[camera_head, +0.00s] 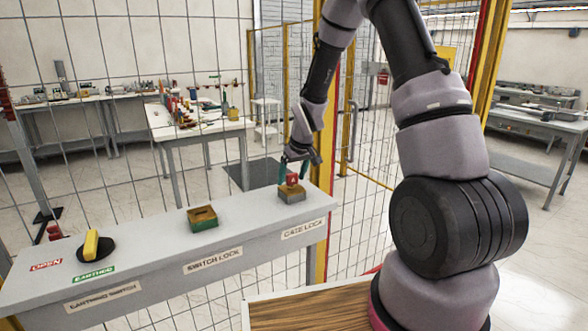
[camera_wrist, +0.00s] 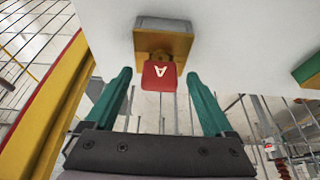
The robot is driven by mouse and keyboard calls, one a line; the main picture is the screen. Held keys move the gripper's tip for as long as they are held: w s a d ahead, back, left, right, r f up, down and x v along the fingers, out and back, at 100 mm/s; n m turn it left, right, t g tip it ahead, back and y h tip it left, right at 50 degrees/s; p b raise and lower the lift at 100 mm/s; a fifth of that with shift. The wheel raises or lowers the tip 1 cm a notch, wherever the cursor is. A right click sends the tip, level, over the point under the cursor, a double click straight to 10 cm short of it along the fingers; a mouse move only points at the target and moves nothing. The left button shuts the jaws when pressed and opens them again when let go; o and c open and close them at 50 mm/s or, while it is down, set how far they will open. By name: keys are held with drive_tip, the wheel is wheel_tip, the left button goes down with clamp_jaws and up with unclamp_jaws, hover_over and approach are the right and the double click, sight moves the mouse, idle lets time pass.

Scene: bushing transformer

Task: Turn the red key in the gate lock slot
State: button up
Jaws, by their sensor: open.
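The red key (camera_head: 292,179) stands in the gate lock (camera_head: 291,195), a grey and yellow block at the right end of the grey panel. In the wrist view the red key (camera_wrist: 158,76), marked with a letter A, sits in front of the yellow lock face (camera_wrist: 163,45). My gripper (camera_head: 294,167) is above the gate lock. In the wrist view its two green fingers (camera_wrist: 158,77) are open, one on each side of the key, with gaps between them and the key. The slot itself is mostly hidden behind the key.
On the grey panel (camera_head: 150,250), the switch lock (camera_head: 202,218) stands in the middle and the yellow earthing switch handle (camera_head: 91,244) at the left. A mesh fence with a yellow post (camera_wrist: 45,125) stands beside the gate lock. Tables with parts stand behind the fence.

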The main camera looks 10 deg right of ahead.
drive_tip(key=shift+f, duration=0.1)
clamp_jaws()
drive_tip(key=shift+a+m+h, duration=0.15)
drive_tip(key=shift+m+h, duration=0.25)
drive_tip(key=shift+m, duration=0.6)
drive_tip(key=m+h, duration=0.1)
drive_tip(key=m, duration=0.3)
drive_tip(key=shift+h, duration=0.3)
